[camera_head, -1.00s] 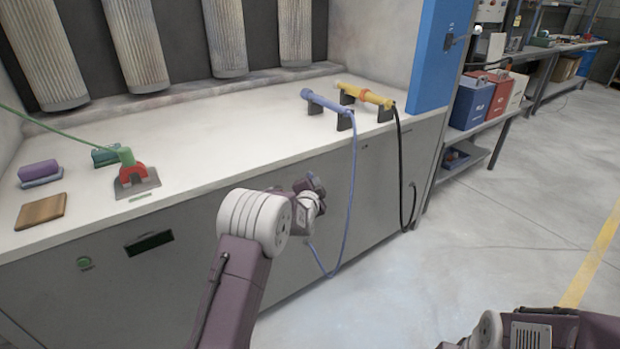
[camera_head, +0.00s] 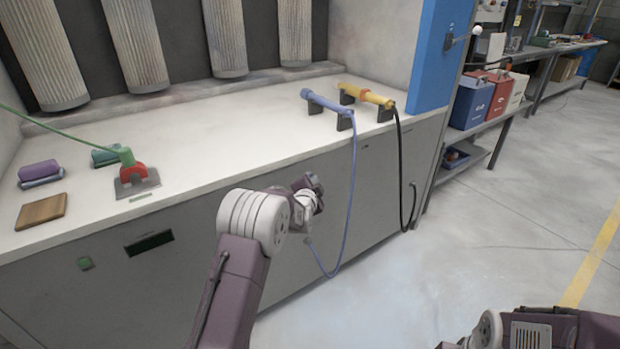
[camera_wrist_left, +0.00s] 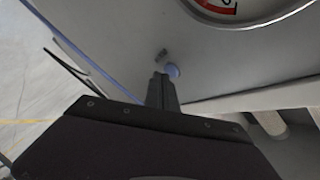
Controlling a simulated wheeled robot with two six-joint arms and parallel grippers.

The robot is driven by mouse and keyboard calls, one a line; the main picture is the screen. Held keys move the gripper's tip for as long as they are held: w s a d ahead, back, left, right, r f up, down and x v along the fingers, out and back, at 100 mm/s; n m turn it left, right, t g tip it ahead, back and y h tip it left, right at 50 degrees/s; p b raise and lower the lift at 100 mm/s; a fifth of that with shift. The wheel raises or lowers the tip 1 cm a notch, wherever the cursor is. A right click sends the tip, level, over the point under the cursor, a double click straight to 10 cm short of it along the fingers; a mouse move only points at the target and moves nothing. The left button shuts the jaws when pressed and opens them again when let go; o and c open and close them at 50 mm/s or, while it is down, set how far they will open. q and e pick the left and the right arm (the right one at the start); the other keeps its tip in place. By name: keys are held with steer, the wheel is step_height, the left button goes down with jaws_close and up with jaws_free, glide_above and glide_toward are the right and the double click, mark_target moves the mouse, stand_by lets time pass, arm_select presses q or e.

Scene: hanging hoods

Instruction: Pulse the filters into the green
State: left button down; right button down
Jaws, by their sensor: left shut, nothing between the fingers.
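Several tall, ribbed, dusty filters (camera_head: 224,40) hang in the hood at the back. My left gripper (camera_head: 316,186) is in front of the grey cabinet front, below the worktop edge. In the left wrist view its fingers (camera_wrist_left: 162,88) are shut and empty. Their tips show beside a small round pale-blue button (camera_wrist_left: 173,71) on the panel; I cannot tell whether they touch it. A round gauge (camera_wrist_left: 216,4) with a red part is cut off at the top of that view, so its needle and any green zone are hidden. My right gripper is out of view.
Blue (camera_head: 328,103) and yellow (camera_head: 366,95) wands rest on black stands, their hoses hanging down the front. Floor to the right is clear.

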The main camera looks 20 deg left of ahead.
arm_select(q)
steer(key=shift+w+a, duration=0.15)
steer(key=shift+a, duration=0.1)
stand_by(0.5)
steer(key=shift+d, duration=0.1)
steer(key=shift+s+d, duration=0.45)
steer(key=shift+d, duration=0.05)
steer(key=s+d, duration=0.1)
steer(key=d, duration=0.1)
steer(key=s+d, duration=0.2)
steer(key=shift+p, duration=0.35)
steer(key=shift+a+r, duration=0.1)
stand_by(0.5)
